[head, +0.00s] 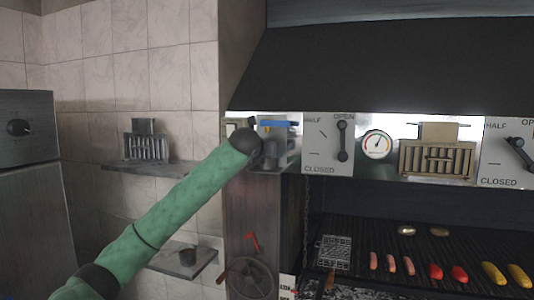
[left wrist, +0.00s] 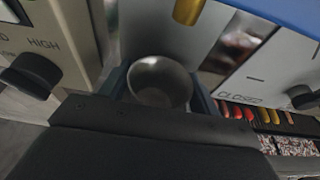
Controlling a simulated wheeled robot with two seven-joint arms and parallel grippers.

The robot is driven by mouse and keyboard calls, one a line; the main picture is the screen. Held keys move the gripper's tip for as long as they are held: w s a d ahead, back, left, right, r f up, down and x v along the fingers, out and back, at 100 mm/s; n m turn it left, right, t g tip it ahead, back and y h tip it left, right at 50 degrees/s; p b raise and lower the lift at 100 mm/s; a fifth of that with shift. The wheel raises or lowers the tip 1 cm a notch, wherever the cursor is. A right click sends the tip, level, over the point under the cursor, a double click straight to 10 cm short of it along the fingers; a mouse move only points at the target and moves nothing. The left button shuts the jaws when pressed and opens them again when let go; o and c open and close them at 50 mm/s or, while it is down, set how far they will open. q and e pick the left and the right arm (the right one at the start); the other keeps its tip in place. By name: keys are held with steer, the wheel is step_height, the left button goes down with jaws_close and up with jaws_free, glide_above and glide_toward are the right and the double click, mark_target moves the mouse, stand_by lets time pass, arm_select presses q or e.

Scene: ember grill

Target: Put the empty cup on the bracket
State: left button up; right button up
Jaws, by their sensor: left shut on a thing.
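A grey metal cup (left wrist: 158,82) shows in the left wrist view, its round opening facing the camera and its inside looking empty. My left gripper (left wrist: 160,88) is shut on it, with a blue-grey finger on each side. A brass spout (left wrist: 187,10) is just beyond the cup at the top of that view. In the head view my left gripper (head: 274,150) is at the panel by a blue-handled tap (head: 280,125); the cup is hard to make out there. I cannot tell for sure which part is the bracket. My right gripper is not in view.
Dial panels (head: 328,145) and a gauge (head: 377,145) flank the tap. The grill (head: 390,235) below holds sausages and red and yellow vegetables.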

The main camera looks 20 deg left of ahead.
arm_select(q)
steer(key=shift+f, duration=0.15)
steer(key=o, duration=0.9)
steer(key=shift+o, duration=0.7)
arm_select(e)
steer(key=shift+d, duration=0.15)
arm_select(q)
steer(key=shift+r, duration=0.2)
steer(key=b+v, duration=0.7)
steer(key=v, duration=0.5)
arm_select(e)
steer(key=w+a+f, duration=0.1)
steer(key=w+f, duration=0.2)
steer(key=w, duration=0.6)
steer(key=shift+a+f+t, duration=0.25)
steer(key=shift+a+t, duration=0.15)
arm_select(q)
steer(key=shift+f, duration=0.1)
